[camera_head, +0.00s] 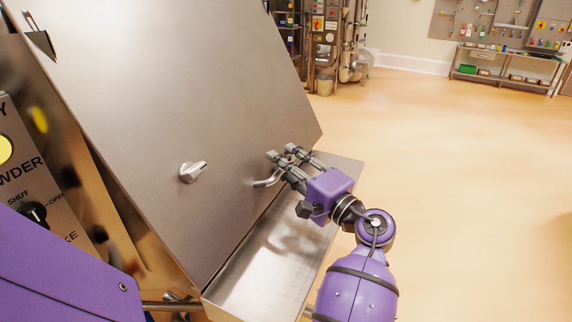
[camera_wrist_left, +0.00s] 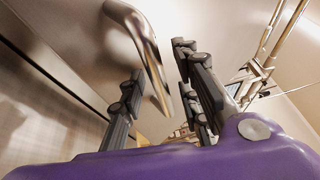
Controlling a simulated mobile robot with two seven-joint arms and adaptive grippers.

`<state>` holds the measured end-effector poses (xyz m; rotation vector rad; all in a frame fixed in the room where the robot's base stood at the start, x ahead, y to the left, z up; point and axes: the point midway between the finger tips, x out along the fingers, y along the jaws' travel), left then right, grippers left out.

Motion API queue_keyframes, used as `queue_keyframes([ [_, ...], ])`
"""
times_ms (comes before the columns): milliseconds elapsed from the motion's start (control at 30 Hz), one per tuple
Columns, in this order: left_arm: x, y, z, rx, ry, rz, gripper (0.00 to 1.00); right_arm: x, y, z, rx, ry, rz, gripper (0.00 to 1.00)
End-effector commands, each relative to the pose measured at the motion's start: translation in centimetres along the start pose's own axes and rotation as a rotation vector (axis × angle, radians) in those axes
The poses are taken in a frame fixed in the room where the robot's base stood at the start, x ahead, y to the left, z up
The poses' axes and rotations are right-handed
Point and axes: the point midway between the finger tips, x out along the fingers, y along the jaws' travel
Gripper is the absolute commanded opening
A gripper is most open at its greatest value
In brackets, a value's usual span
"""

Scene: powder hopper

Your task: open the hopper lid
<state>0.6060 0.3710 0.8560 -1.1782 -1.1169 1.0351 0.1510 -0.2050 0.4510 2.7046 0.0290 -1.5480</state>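The hopper lid (camera_head: 190,90) is a large, sloping, plain steel panel on the left of the head view. A bent metal handle (camera_head: 264,182) stands out from its lower right part, and a small silver turn knob (camera_head: 192,171) sits to the left of the handle. My left gripper (camera_head: 281,156) is beside the handle, its fingers pointing at the lid. In the left wrist view the handle (camera_wrist_left: 142,45) runs down between the spread fingers, with gaps on both sides. The gripper is open. My right gripper is not in view.
A steel trough or ledge (camera_head: 262,270) lies below the lid. A control panel (camera_head: 32,190) with a dial is at the left edge. Shelving and a workbench (camera_head: 508,68) stand far back. The floor (camera_head: 470,190) on the right is clear.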

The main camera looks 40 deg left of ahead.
Motion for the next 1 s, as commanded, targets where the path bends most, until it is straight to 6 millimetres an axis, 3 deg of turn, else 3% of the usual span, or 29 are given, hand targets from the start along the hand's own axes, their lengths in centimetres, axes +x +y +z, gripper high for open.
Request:
queue_keyframes([
  [167, 0.00, -0.01, -0.01, 0.000, 0.000, 0.000, 0.31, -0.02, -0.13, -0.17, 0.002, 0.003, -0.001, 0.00],
  [400, -0.02, -0.01, -0.01, 0.000, 0.000, 0.000, 0.00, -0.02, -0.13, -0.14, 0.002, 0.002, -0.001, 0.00],
  [1000, -0.03, -0.81, -0.86, -0.009, 0.001, 0.021, 0.00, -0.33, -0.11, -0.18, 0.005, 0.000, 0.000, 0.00],
])
